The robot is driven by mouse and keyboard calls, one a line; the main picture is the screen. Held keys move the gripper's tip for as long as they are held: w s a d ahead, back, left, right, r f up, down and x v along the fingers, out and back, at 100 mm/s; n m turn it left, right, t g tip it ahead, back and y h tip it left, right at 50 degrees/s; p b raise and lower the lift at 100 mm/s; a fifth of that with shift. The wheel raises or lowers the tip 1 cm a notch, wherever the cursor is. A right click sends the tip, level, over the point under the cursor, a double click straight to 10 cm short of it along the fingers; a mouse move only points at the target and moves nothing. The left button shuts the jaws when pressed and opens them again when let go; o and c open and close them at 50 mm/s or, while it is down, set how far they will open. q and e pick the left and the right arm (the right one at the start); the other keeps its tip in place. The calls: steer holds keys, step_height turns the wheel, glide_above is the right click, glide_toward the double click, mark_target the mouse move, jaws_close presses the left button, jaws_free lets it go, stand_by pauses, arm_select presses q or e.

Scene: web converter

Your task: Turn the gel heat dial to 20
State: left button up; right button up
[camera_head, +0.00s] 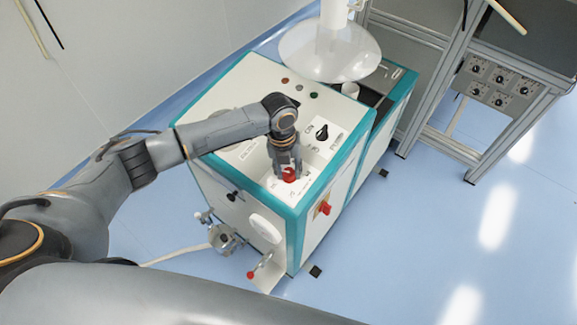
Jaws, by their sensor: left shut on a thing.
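A white machine with teal edges (216,92) stands in the middle of the view. On its top, near the front corner, is a red round knob (289,175) with printed marks around it. My left gripper (287,167) points down at this knob, with its fingers shut on it and covering part of it. A black dial (321,131) on a white labelled plate sits farther back on the same top. The print is too small to tell which one is labelled gel heat, or its setting. My right gripper is out of view.
Small indicator lights (299,87) sit at the back of the top. A red switch (324,208) is on the side face, and a round metal fitting (224,239) at the front. A large translucent disc (329,50) overhangs the back. A knob panel (497,84) stands far right.

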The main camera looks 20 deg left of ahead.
arm_select(q)
steer(key=n+p, duration=0.1)
steer(key=n, duration=0.2)
steer(key=n+p, duration=0.2)
steer(key=n, duration=0.1)
steer(key=shift+r+t+h, duration=0.15)
steer(key=shift+t+h, duration=0.15)
steer(key=shift+h, duration=0.1)
steer(key=n+p, duration=0.3)
steer(key=n, duration=0.3)
steer(key=shift+s+a+n+t, duration=0.1)
steer(key=shift+s+n+t, duration=0.05)
steer(key=shift+n+t, duration=0.25)
steer(key=n+p, duration=0.1)
steer(key=n, duration=0.2)
steer(key=shift+n+t, duration=0.3)
steer(key=n+t, duration=0.1)
steer(key=n, duration=0.5)
steer(key=shift+n, duration=0.3)
steer(key=o, duration=1.1)
steer(key=shift+o, duration=0.2)
steer(key=shift+s, duration=0.1)
steer(key=v, duration=1.1)
steer(key=shift+r, duration=0.3)
